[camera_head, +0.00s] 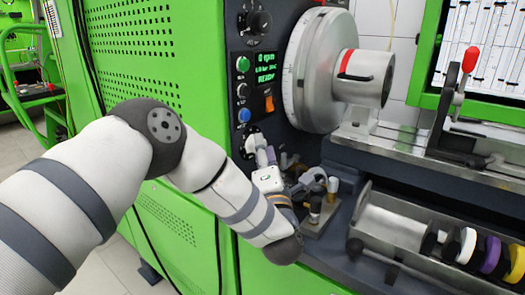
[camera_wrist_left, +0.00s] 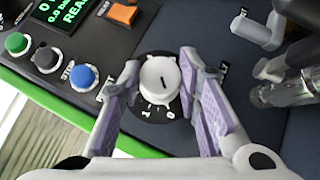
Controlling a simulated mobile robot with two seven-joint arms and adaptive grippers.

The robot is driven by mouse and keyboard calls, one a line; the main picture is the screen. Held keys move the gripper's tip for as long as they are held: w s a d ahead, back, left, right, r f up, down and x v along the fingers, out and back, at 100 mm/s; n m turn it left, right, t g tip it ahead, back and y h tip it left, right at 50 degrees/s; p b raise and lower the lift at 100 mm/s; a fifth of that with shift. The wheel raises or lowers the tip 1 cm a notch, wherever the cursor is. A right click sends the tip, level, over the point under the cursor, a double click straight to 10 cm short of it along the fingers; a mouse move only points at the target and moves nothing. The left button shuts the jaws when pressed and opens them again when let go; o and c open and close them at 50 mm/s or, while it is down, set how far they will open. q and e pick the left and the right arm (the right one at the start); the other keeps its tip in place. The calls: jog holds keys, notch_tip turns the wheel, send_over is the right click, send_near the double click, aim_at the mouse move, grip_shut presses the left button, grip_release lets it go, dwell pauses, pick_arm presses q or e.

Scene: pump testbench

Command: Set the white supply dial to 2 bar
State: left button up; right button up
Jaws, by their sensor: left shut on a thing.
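The white supply dial (camera_wrist_left: 152,84) shows in the left wrist view as a round white knob with a short dark line on its face. It sits on a black disc with the figures 1 and 0 readable at its lower edge; the other figures are hidden. My left gripper (camera_wrist_left: 162,88) has its two purple-padded fingers on either side of the knob, shut on it. In the head view my left gripper (camera_head: 262,152) reaches the lower part of the control panel, and the dial is mostly hidden there. My right gripper is not in view.
Green (camera_wrist_left: 16,43), black and blue (camera_wrist_left: 84,77) buttons and an orange switch (camera_wrist_left: 123,14) sit near the dial. A display (camera_head: 265,68) is above them. Metal fittings (camera_head: 318,190) stand close to the right. A large silver drum (camera_head: 310,75) is above right.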

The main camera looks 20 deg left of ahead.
pick_arm(q)
jog(key=m+g+h, duration=0.1)
jog(key=m+g, duration=0.2)
jog(key=g, duration=0.1)
jog(key=m+g, duration=0.3)
jog(key=g, duration=0.1)
jog(key=r+m+g+h, duration=0.1)
jog(key=m+g, duration=0.3)
jog(key=shift+w+d+h, duration=0.1)
jog(key=shift+w+h, duration=0.1)
jog(key=shift+h, duration=0.1)
dwell(0.4)
jog(key=shift+r, duration=0.15)
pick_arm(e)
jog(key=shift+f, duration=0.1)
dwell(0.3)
pick_arm(q)
jog(key=o, duration=1.1)
jog(key=shift+o, duration=0.2)
